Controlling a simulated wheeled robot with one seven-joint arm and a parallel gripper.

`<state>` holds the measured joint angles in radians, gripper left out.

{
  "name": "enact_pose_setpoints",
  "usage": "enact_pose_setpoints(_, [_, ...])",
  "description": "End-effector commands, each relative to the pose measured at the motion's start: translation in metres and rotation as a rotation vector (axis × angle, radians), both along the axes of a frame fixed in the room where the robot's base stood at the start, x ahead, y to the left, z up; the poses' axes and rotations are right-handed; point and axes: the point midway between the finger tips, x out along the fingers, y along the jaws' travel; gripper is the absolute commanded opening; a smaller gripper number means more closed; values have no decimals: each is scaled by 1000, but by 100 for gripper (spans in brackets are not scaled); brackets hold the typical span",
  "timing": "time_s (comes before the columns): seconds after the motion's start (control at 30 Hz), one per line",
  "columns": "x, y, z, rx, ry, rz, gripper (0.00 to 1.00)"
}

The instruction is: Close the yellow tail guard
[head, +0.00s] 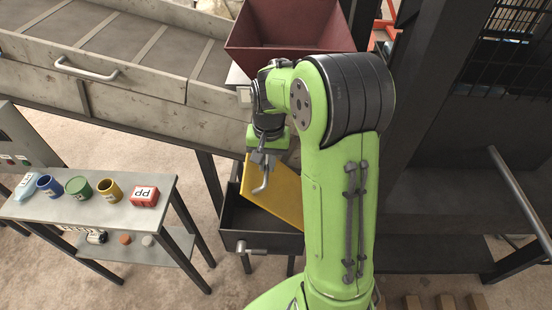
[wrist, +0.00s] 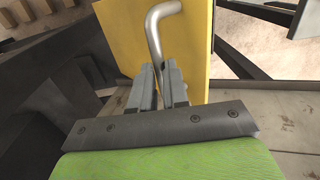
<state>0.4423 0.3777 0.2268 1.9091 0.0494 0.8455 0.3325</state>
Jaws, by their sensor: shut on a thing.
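The yellow tail guard (head: 278,197) is a flat panel that stands tilted over a dark open box (head: 240,216) in the middle of the head view. It also fills the upper middle of the wrist view (wrist: 190,50). A bent metal handle (head: 262,182) is fixed to the guard, and it shows clearly in the wrist view (wrist: 154,30). My gripper (head: 262,160) is shut on this handle, with the grey fingers around its lower end in the wrist view (wrist: 160,85). My green arm hides the guard's right part in the head view.
A dark red hopper (head: 290,28) stands behind my arm. A grey conveyor (head: 130,75) runs along the upper left. A small side table (head: 70,210) at left holds cups and a red box (head: 144,196). A dark frame post (head: 425,90) rises at right.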

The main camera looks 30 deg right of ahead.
Motion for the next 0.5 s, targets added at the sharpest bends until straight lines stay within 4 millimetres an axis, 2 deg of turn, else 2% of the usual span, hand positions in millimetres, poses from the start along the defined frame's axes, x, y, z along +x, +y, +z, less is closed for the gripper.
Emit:
enact_pose_setpoints(0.37, [3,3,1,1,-7,5,0])
enact_pose_setpoints(0.4, [3,3,1,1,-8,5,18])
enact_pose_setpoints(0.5, [3,2,1,0,-7,4,33])
